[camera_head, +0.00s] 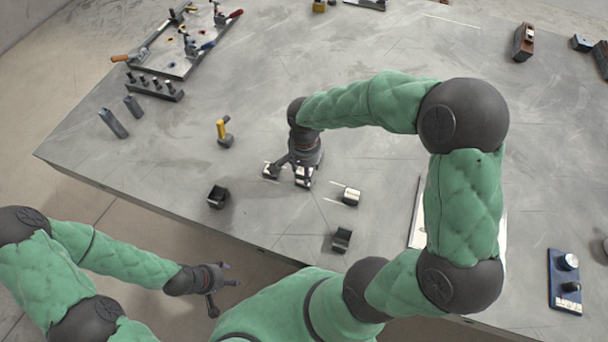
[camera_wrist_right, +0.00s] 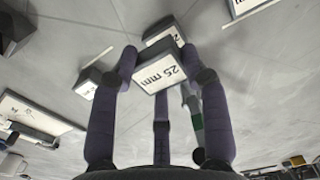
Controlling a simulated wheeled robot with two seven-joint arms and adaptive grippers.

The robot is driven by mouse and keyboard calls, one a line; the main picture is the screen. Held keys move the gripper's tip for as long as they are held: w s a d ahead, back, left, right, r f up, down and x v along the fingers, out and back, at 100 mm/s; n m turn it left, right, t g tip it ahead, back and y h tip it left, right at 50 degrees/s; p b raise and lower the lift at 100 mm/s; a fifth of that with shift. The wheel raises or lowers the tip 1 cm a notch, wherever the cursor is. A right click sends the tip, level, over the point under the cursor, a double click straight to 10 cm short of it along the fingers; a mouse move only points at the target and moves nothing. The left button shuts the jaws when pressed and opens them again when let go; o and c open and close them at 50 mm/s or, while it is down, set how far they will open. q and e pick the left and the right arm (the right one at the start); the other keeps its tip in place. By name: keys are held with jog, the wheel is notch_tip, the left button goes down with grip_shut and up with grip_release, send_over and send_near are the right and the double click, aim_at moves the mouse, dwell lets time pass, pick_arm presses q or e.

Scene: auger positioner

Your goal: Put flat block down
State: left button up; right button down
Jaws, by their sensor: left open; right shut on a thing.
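The flat block is dark grey with a white face marked "25 mm"; in the right wrist view the flat block (camera_wrist_right: 160,72) sits between the fingers of my right gripper (camera_wrist_right: 160,82). My right gripper is shut on it. In the head view my right gripper (camera_head: 298,172) points down over the middle of the table, partly covering the flat block (camera_head: 304,180). I cannot tell if the block touches the table. Another labelled block (camera_wrist_right: 163,29) is close beyond it in the wrist view. My left gripper (camera_head: 228,283) is open and empty, off the table's front edge.
A similar block (camera_head: 270,171) is just left of my right gripper, and a white-faced block (camera_head: 350,196) lies to its right. Dark angled blocks (camera_head: 218,196) (camera_head: 342,240) stand nearer the front edge. A yellow-handled tool (camera_head: 223,131) stands to the left. The table behind is mostly clear.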

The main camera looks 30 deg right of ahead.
jog(key=shift+w+d+f, duration=0.1)
jog(key=shift+w+f, duration=0.15)
jog(key=shift+f, duration=0.1)
jog(key=shift+w+f+b, duration=0.2)
jog(key=shift+f+b, duration=0.5)
jog(key=shift+f, duration=1)
jog(key=shift+f, duration=0.2)
jog(key=c, duration=0.6)
grip_release()
jog(key=shift+r, duration=0.1)
jog(key=shift+r, duration=0.2)
notch_tip(320, 180, up, 12)
jog(key=p, duration=0.3)
jog(key=shift+f+p, duration=0.1)
jog(key=shift+p, duration=0.3)
